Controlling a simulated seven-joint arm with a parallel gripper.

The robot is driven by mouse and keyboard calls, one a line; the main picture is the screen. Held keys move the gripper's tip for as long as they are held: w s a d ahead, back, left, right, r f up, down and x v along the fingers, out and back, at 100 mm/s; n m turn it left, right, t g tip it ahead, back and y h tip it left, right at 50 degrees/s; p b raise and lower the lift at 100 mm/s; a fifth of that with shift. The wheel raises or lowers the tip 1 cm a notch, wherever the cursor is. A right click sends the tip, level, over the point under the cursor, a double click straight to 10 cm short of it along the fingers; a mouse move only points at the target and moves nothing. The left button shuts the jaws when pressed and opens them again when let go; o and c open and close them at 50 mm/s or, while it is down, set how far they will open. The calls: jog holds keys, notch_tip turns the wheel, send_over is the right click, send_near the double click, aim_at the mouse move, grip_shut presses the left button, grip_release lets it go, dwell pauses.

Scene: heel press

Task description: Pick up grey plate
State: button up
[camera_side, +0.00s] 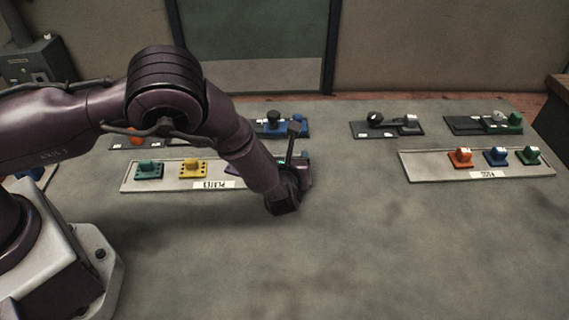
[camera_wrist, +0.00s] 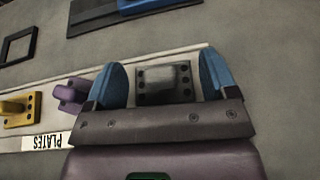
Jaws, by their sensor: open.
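In the wrist view the grey plate (camera_wrist: 165,84), dark grey with a raised block and dark holes, lies at the right end of the plates tray (camera_wrist: 140,58). My gripper (camera_wrist: 168,75) is open, with one blue finger to the left of the plate and one to the right. I cannot tell how far the fingertips are above the tray. In the side view my gripper (camera_side: 290,185) is over the tray's right end, and my arm hides the grey plate there.
A purple plate (camera_wrist: 72,94) lies close left of my left finger. Yellow (camera_side: 193,168) and teal (camera_side: 149,170) plates lie further left on the tray. A second tray (camera_side: 420,172) with orange, blue and green pieces lies right. Dark fixtures (camera_side: 387,126) stand behind. The front table is clear.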

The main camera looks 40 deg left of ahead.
jog(key=shift+w+a+f, duration=0.15)
jog(key=shift+w, duration=0.05)
jog(key=c, duration=0.8)
